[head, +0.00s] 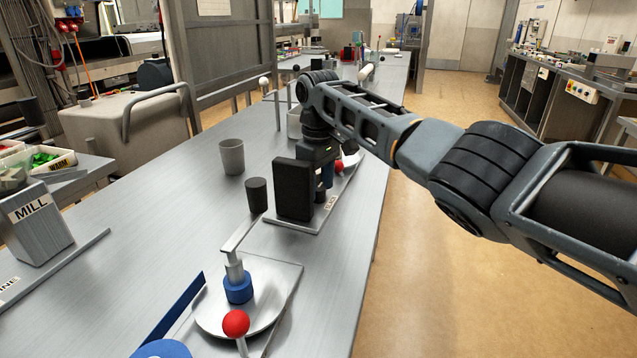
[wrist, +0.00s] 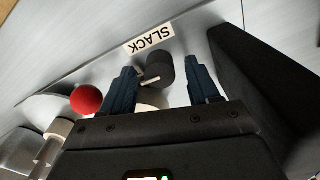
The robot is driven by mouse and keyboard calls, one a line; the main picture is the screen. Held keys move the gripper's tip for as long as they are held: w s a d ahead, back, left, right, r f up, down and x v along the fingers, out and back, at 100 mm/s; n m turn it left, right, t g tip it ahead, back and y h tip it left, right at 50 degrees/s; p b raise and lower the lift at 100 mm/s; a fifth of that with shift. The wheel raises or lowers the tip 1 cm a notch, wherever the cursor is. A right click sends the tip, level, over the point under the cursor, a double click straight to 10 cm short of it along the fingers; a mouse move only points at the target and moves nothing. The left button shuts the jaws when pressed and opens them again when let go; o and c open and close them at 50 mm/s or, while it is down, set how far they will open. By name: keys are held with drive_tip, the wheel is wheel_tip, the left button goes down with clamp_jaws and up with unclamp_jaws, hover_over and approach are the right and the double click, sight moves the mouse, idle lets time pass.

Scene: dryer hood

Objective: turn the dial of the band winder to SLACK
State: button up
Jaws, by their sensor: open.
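The band winder shows in the wrist view as a pale metal plate (wrist: 90,72) with a black block (wrist: 262,85) on the right. A white label reading SLACK (wrist: 150,37) appears upside down on the plate. The dial (wrist: 160,68) is a small dark cylinder with a pale mark, just below the label. My gripper (wrist: 162,76) is open, with one blue finger on each side of the dial; I cannot tell whether either touches it. In the head view the black block (head: 293,190) partly hides my gripper (head: 325,185).
A red ball knob (wrist: 86,99) is close beside the left finger. On the bench, a dark cup (head: 257,195), a grey cup (head: 231,157) and a crank device with a red ball (head: 236,323) stand nearby. The bench left of the cups is mostly clear.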

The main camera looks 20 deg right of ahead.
drive_tip(key=c, duration=1)
drive_tip(key=shift+c, duration=0.2)
drive_tip(key=shift+r+m+p, duration=0.15)
drive_tip(key=shift+m+p, duration=0.15)
drive_tip(key=shift+p, duration=0.05)
drive_tip(key=m+p, duration=0.2)
drive_tip(key=shift+a+r+m, duration=0.1)
drive_tip(key=shift+m, duration=0.2)
drive_tip(key=m+p, duration=0.3)
drive_tip(key=m, duration=0.2)
drive_tip(key=shift+m, duration=0.3)
drive_tip(key=m+p, duration=0.1)
drive_tip(key=m, duration=0.8)
drive_tip(key=shift+w, duration=0.1)
